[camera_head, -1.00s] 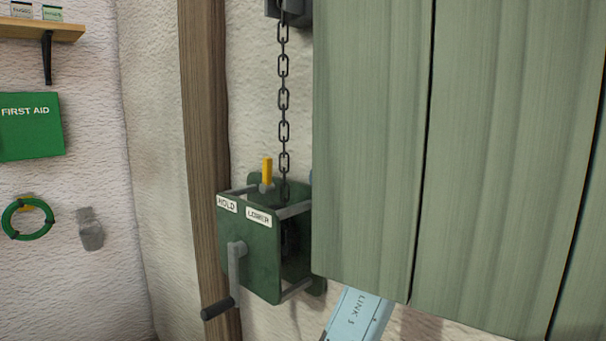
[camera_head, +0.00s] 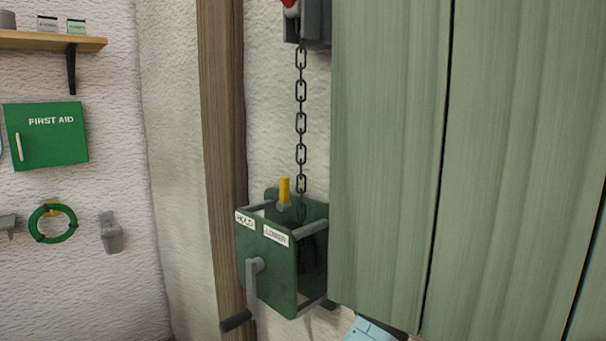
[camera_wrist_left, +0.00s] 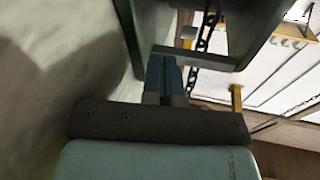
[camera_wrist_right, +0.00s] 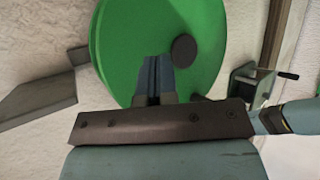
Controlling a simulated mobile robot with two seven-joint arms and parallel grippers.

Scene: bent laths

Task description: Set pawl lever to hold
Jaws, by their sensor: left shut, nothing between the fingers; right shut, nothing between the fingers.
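The green winch box (camera_head: 268,270) is mounted low beside the wooden post, with a HOLD label (camera_head: 245,219) and a LOWER label (camera_head: 276,235) on its front plate. The pawl lever (camera_head: 284,190), yellow-tipped, stands upright behind the labels, above LOWER in the picture. A chain (camera_head: 301,125) runs up from the box. My left gripper (camera_wrist_left: 165,72) is shut and empty, close to the green plates and a grey cross bar. Two yellow parts show beyond it; I cannot tell which is the lever. My right gripper (camera_wrist_right: 154,75) is shut and empty, in front of a green disc (camera_wrist_right: 160,40).
A grey crank (camera_head: 252,280) with a dark handle hangs on the box's front. Green boards (camera_head: 450,160) stand close on the right. A first-aid box (camera_head: 46,135), a shelf (camera_head: 50,40) and a green ring (camera_head: 53,223) are on the left wall.

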